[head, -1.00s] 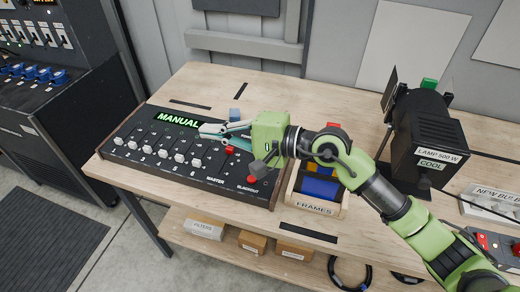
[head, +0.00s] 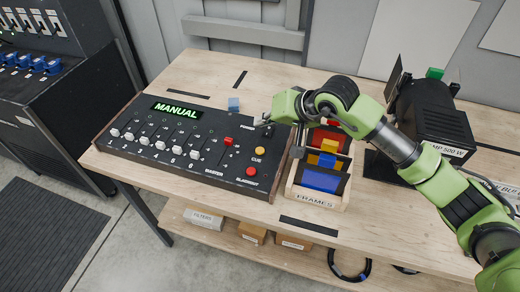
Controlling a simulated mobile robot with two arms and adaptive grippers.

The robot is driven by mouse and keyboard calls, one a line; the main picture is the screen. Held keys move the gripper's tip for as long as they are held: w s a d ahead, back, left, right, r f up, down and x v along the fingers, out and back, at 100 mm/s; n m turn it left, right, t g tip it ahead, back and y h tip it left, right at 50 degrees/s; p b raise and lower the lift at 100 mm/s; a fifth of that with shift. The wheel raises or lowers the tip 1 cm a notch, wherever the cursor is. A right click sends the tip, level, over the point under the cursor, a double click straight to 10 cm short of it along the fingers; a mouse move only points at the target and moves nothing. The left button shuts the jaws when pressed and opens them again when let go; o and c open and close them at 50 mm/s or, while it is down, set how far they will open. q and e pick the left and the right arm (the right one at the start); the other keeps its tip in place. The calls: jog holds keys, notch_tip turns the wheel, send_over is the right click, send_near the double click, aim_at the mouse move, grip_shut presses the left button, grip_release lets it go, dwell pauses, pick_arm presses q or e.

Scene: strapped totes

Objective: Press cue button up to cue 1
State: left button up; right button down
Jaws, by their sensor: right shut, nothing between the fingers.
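The control console (head: 125,152) lies on the wooden table in the head view, with a lit green display (head: 176,110) reading MANUAL. The yellow CUE button (head: 259,150) is on its right side, above the red BLACKOUT button (head: 251,171). My right gripper (head: 266,121) is shut and empty. In the picture it is just above the cue button, over the console's upper right corner and apart from the button. Its fingertips are small and partly hidden by the gripper body. My left gripper is not in view.
The red master fader (head: 228,141) and several white faders (head: 161,145) are left of the buttons. A FRAMES box (head: 318,199) stands close right of the console. A black lamp (head: 435,115) stands at the right.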

aim_at(262, 151)
notch_tip(262, 151, down, 8)
jog(key=b, duration=0.4)
jog(key=shift+r, duration=0.2)
jog(key=shift+f+b, duration=0.4)
dwell(0.9)
jog(key=shift+f+b, duration=0.4)
jog(key=shift+b, duration=0.5)
jog(key=shift+f+b, duration=0.45)
jog(key=shift+b, duration=0.2)
dwell(0.6)
jog(key=shift+r, duration=0.85)
